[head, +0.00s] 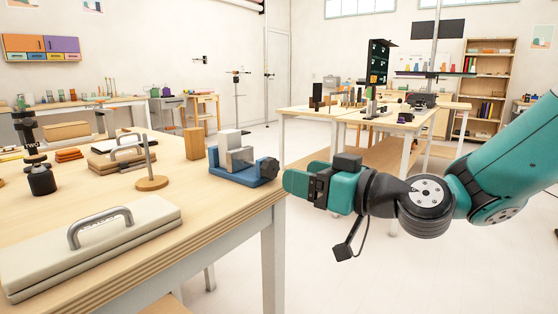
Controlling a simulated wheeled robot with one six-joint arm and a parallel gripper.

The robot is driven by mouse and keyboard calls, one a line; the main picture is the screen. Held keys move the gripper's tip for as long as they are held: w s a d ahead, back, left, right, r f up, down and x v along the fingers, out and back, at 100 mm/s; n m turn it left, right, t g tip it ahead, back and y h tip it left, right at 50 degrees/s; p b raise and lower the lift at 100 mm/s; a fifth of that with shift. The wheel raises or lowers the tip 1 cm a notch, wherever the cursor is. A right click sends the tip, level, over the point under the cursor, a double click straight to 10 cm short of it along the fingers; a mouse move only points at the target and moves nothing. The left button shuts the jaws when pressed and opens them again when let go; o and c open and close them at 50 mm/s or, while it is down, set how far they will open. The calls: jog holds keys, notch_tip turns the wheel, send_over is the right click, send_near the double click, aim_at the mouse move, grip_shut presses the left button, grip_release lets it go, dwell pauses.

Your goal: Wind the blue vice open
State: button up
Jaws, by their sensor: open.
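The blue vice (243,173) sits on the wooden table near its right corner. It has a blue base, pale grey jaw blocks (236,153) and a dark round knob (267,168) at its right end. Whether there is a gap between the jaws is hard to tell. My gripper (290,183) is just right of the vice, close to the knob and past the table edge. It appears empty. Its fingers are seen from the side, and I cannot tell whether they touch the knob.
On the wooden table (225,215) are a wooden block (194,144), an upright rod on a round base (151,183) and a beige case with a grey handle (90,240). Another table (300,118) stands behind. The floor to the right is clear.

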aim_at(273, 168)
jog(key=p+x, duration=0.1)
jog(key=x, duration=0.5)
jog(key=c, duration=0.9)
jog(key=n+b, duration=0.1)
jog(key=b, duration=0.1)
jog(key=f+n+b, duration=0.1)
jog(key=b, duration=0.1)
jog(key=shift+s+a, duration=0.1)
jog(key=n+b, duration=0.1)
jog(key=b, duration=0.2)
jog(key=shift+r+n, duration=0.15)
jog(key=shift+n, duration=0.25)
jog(key=shift+r+n+b, duration=0.25)
jog(key=shift+n+b, duration=0.15)
jog(key=shift+b, duration=0.05)
jog(key=o, duration=0.9)
